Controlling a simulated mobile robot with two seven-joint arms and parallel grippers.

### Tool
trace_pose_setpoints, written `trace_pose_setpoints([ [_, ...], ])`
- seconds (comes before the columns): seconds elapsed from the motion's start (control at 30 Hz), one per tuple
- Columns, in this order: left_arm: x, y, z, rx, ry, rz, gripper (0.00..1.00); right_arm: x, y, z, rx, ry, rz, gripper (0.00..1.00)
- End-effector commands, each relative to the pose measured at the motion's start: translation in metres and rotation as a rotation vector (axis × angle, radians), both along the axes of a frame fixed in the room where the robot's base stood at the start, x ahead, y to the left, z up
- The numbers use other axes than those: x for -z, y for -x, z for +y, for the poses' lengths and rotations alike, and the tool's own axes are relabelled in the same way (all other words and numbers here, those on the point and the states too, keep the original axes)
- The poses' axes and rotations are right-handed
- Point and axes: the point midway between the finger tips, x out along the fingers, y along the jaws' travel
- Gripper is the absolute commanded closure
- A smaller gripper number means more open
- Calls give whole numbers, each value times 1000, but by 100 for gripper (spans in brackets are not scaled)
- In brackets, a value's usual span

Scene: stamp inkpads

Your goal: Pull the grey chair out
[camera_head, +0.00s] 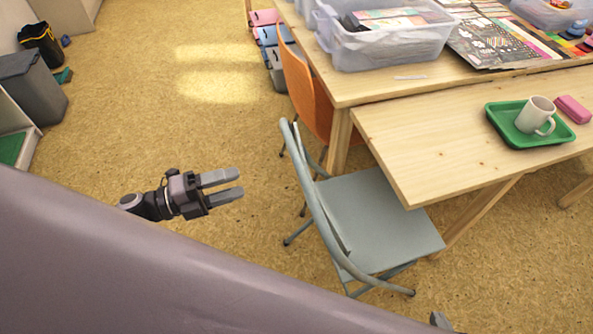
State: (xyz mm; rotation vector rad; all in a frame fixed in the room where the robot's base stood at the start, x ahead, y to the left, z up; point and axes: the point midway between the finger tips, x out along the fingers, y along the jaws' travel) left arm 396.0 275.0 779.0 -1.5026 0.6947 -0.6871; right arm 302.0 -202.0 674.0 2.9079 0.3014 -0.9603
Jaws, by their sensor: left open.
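The grey chair (372,215) stands at the near left corner of the wooden table (420,165). Its backrest (312,200) faces left and its seat's far right corner reaches under or beside the table edge. My left gripper (241,184) is open and empty, left of the backrest and apart from it, fingers pointing right toward it. Only a small grey piece at the bottom edge, right of centre, may belong to my right arm; the right gripper's fingers are not visible.
An orange chair (307,92) stands just behind the grey chair. A green tray (519,128) with a white mug (537,115) is on the table. Clear plastic bins (392,45) stand farther back. A grey bin (33,88) is at left. The floor left of the chair is free.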

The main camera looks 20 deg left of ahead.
Motion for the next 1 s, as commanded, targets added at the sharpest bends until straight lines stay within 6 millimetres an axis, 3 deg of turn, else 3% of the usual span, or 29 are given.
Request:
trace_pose_setpoints([
  [0.23,1,-8,-11,49,-37,-27,45,1,0,0,0,0,0,100],
  [0.7,1,-73,-98,46,-34,-26,45,8,0,0,1,0,0,100],
  [1.0,1,-94,-125,45,-35,-24,45,10,-1,0,2,-4,2,100],
])
